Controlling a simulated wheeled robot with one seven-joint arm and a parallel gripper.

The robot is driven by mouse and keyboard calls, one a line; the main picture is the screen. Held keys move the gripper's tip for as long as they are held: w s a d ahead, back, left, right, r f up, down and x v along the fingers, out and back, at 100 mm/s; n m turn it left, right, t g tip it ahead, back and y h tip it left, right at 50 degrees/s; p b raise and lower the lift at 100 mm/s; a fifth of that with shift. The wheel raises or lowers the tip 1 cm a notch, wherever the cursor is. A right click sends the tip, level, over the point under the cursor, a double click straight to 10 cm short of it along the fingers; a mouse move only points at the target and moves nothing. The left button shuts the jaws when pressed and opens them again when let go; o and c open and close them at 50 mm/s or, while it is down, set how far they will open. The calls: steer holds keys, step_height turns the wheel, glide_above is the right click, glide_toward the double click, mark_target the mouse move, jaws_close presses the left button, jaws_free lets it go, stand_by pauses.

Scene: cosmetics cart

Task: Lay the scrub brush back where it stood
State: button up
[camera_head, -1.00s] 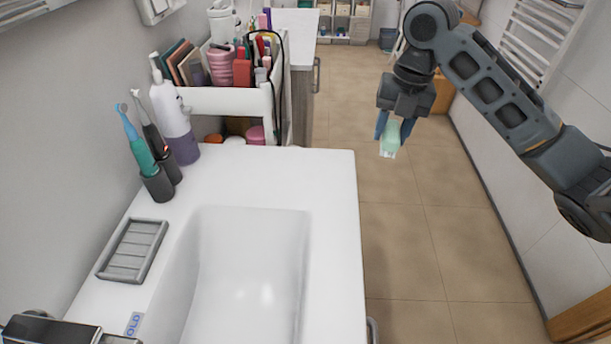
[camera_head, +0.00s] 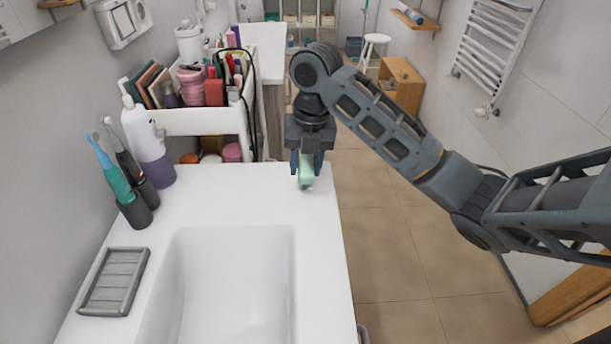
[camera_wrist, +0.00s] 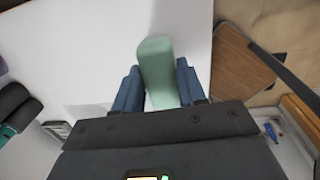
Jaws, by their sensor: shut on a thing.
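My gripper (camera_head: 307,166) is shut on the pale green scrub brush (camera_head: 306,175), which points downward between the blue fingers. In the head view the brush is over the back right corner of the white sink counter (camera_head: 250,190). I cannot tell whether its lower end touches the counter. In the wrist view the green brush (camera_wrist: 157,70) sticks out between the fingers of my gripper (camera_wrist: 158,90), with the white counter (camera_wrist: 95,55) behind it.
A grey ribbed soap dish (camera_head: 114,281) lies left of the basin (camera_head: 225,285). Toothbrushes in dark cups (camera_head: 135,210) and a white and purple bottle (camera_head: 148,145) stand along the wall. The cosmetics cart (camera_head: 205,122) stands behind the counter. The counter's back middle is clear.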

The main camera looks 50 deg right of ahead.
steer(key=shift+f+b, duration=0.35)
steer(key=shift+f, duration=1.65)
steer(key=o, duration=0.9)
steer(key=shift+o, duration=0.2)
steer(key=shift+r, duration=0.1)
